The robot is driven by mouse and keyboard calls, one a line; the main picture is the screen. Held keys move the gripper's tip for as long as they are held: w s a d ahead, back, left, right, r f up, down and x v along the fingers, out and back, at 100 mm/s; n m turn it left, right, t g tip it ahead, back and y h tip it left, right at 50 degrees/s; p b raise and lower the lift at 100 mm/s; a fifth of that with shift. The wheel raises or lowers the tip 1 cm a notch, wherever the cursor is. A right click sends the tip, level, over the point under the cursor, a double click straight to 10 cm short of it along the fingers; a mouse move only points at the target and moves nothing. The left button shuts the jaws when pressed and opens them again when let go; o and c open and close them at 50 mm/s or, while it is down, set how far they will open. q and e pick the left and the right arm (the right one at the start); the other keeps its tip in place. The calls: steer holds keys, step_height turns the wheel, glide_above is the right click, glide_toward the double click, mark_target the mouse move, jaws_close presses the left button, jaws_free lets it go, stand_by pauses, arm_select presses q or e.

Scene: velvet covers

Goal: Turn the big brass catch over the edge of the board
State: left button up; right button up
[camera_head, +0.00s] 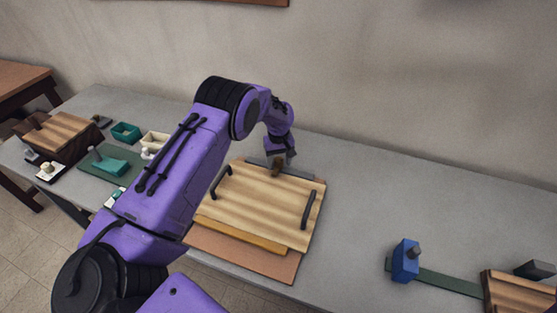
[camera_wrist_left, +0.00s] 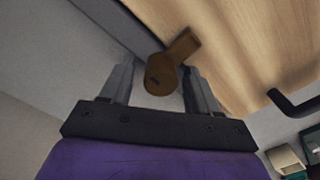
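The brass catch (camera_head: 277,168) is at the far edge of the wooden board (camera_head: 262,203), small and partly hidden by my left gripper (camera_head: 280,153). In the left wrist view the catch (camera_wrist_left: 162,75) has a rounded end between my fingers and a flat arm that points up and right, appearing to overlap the board's edge (camera_wrist_left: 235,50). My left gripper (camera_wrist_left: 160,85) is open around the rounded end. The right finger is close to the brass, with a wider gap at the left finger; contact cannot be told. My right gripper is not in view.
Two dark handles (camera_head: 308,210) stand up from the board. A blue block (camera_head: 405,260) on a green strip is at the right. A wooden box (camera_head: 62,133), a teal tray (camera_head: 126,132) and small parts are at the left. The table between board and blue block is clear.

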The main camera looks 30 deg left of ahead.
mark_target(279, 159)
arm_select(q)
step_height(279, 159, up, 10)
steer(key=shift+b, duration=1)
steer(key=shift+r, duration=0.3)
